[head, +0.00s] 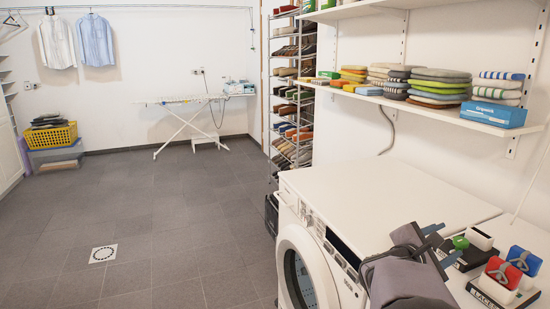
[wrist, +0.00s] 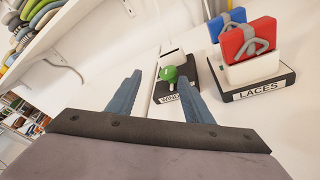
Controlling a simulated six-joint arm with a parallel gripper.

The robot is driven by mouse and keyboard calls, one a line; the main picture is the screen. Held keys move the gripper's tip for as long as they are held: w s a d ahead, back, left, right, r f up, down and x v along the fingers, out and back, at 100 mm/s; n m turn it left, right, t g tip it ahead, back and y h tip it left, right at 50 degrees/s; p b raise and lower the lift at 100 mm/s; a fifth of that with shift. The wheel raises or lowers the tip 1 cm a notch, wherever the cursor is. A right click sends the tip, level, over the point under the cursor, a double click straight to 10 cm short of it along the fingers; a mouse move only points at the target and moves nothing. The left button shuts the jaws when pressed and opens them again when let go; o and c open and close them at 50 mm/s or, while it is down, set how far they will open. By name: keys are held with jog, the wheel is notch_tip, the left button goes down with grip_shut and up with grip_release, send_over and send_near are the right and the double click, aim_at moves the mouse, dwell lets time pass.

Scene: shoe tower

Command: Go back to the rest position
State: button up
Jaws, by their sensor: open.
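My gripper (head: 448,236) is at the lower right of the head view, above the white machine tops. In the wrist view my gripper (wrist: 160,80) shows two blue-grey fingers spread apart, with nothing held between them. A small green item (wrist: 169,74) is on a black base with a partly hidden label starting "WIN", beyond the fingertips and near the right finger. The same green item (head: 460,242) shows beside the fingers in the head view. I cannot tell the exact gap between the fingers and the green item.
A holder labelled LACES (wrist: 257,90) carries a red pack (wrist: 250,42) and a blue pack. A wall shelf (head: 400,98) with folded stacks and a blue box (head: 493,114) runs above the white washing machine (head: 345,230). The tiled floor (head: 180,220) at left is mostly clear.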

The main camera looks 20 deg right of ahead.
jog(key=w+a+m+y+p, duration=0.1)
jog(key=w+a+m+y, duration=0.1)
jog(key=w+a+m, duration=0.1)
jog(key=w+a+m+t+y+p, duration=0.1)
jog(key=w+a+m+y, duration=0.1)
jog(key=w+a+m, duration=0.1)
jog(key=w+a+m+y+p, duration=0.1)
jog(key=w+a+m+y, duration=0.1)
jog(key=a, duration=0.4)
jog(key=shift+w+a+f+m, duration=0.15)
jog(key=shift+w+m, duration=0.45)
jog(key=shift+w, duration=0.6)
jog(key=s+a+f+m+g+y+b, duration=0.1)
jog(key=s+a+f+m+y+b, duration=0.3)
jog(key=a+f, duration=1.25)
jog(key=s+a+f+g+y+b, duration=0.3)
jog(key=s+a+f+y, duration=0.3)
jog(key=s+a+f, duration=0.75)
notch_tip(320, 180, up, 31)
jog(key=p, duration=2.9)
jog(key=shift+a, duration=0.35)
jog(key=shift+w+f, duration=0.1)
